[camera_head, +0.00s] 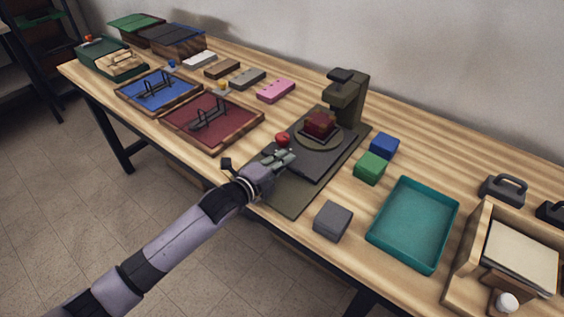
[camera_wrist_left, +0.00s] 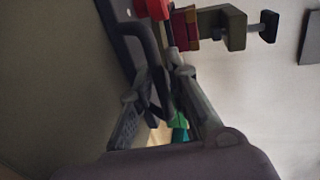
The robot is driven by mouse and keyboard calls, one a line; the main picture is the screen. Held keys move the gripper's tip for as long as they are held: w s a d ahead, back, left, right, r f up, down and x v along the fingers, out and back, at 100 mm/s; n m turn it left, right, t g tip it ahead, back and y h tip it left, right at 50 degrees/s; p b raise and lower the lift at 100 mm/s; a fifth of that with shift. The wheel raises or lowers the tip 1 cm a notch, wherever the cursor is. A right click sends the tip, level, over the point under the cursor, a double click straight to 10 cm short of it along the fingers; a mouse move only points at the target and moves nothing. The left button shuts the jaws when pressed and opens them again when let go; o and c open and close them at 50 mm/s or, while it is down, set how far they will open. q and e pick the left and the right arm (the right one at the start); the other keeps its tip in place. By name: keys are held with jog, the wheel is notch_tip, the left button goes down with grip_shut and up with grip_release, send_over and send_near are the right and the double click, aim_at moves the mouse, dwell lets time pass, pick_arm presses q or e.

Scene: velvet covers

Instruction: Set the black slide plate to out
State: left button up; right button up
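The black slide plate (camera_head: 318,157) lies on an olive base (camera_head: 289,197) under an olive press stand (camera_head: 347,101). A dark red block (camera_head: 320,123) sits on the round pad on the plate. My left gripper (camera_head: 288,157) is at the plate's front left edge, by the red knob (camera_head: 282,139). In the left wrist view, its fingertips (camera_wrist_left: 167,80) close in on a dark handle bar (camera_wrist_left: 143,40) at the plate's edge and appear shut on it. The contact is partly hidden. My right gripper is not in view.
Green (camera_head: 370,168), blue (camera_head: 384,146) and grey (camera_head: 333,220) cubes stand right of the base. A teal tray (camera_head: 455,205) lies beyond them. A red velvet-lined tray (camera_head: 180,118) lies left of the press. Bare base shows in front of the plate.

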pick_arm(q)
grip_shut()
jog(key=shift+a, duration=0.1)
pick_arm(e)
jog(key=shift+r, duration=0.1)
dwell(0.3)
